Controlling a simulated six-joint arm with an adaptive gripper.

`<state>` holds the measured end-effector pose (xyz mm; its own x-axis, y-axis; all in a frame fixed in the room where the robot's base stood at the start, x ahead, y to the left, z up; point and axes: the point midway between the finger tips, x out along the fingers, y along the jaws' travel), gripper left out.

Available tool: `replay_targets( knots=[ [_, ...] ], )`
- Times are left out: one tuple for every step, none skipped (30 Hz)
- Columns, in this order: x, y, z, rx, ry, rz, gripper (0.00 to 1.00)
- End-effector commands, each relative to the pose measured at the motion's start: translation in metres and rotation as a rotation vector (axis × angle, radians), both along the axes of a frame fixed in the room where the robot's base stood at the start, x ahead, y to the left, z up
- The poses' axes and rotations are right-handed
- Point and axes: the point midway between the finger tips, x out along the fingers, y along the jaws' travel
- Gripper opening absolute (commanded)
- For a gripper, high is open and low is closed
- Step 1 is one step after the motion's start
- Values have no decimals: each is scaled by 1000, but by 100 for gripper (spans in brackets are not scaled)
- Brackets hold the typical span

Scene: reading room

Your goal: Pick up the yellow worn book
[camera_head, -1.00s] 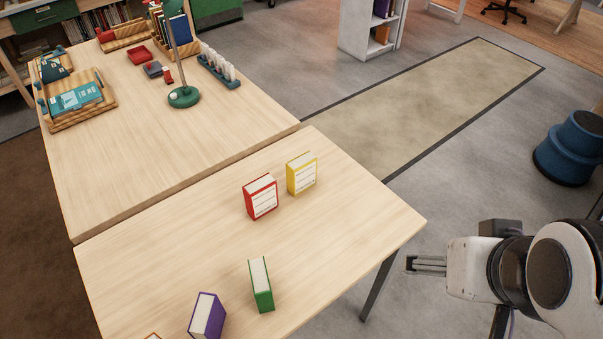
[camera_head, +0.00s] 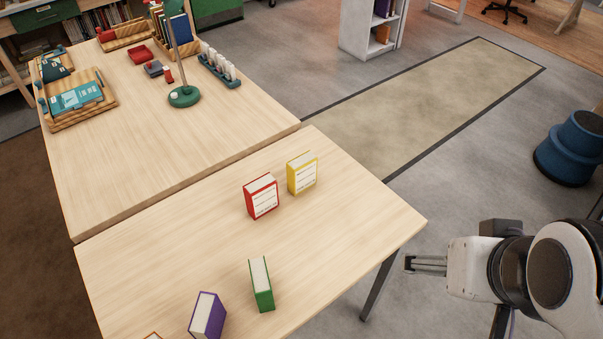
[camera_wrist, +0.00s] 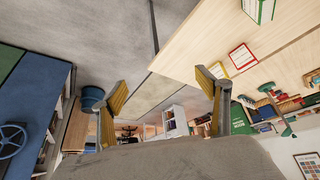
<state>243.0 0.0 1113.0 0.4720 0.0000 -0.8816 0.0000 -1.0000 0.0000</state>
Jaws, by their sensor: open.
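The yellow book (camera_head: 302,173) stands upright on the near table, with a white label on its facing side. It also shows in the wrist view (camera_wrist: 217,70), partly hidden behind a finger of my gripper. A red book (camera_head: 261,197) stands just to its left. My gripper (camera_head: 410,264) is off the table's right edge, to the right of and nearer than the yellow book, apart from it. In the wrist view its two fingers (camera_wrist: 163,105) are spread wide with nothing between them.
A green book (camera_head: 261,285) and a purple book (camera_head: 207,316) stand on the near table (camera_head: 340,240), with part of another at the bottom edge. The far table (camera_head: 130,160) holds a green lamp (camera_head: 184,96) and trays. Bare table lies right of the yellow book.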

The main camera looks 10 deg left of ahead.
Motion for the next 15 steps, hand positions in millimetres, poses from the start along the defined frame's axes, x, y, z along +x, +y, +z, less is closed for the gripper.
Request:
replay_targets(
  knots=[
    [0, 0, 0, 0, 0, 0, 75],
    [0, 0, 0, 0, 0, 0, 75],
    [0, 0, 0, 0, 0, 0, 75],
    [0, 0, 0, 0, 0, 0, 75],
    [1, 0, 0, 0, -1, 0, 75],
    [1, 0, 0, -1, -1, 0, 75],
    [3, 0, 0, -3, -2, 1, 75],
    [4, -1, 0, -4, -4, 1, 75],
    [7, -1, 0, -7, -8, 2, 75],
    [9, -2, 0, -9, -11, 2, 75],
    [12, -2, 0, -13, -13, 2, 75],
    [17, -3, 0, -18, -19, 4, 75],
    [22, -4, 0, -23, -25, 6, 75],
    [26, -5, 0, -29, -30, 7, 75],
    [33, -7, 0, -36, -39, 10, 75]
  ],
)
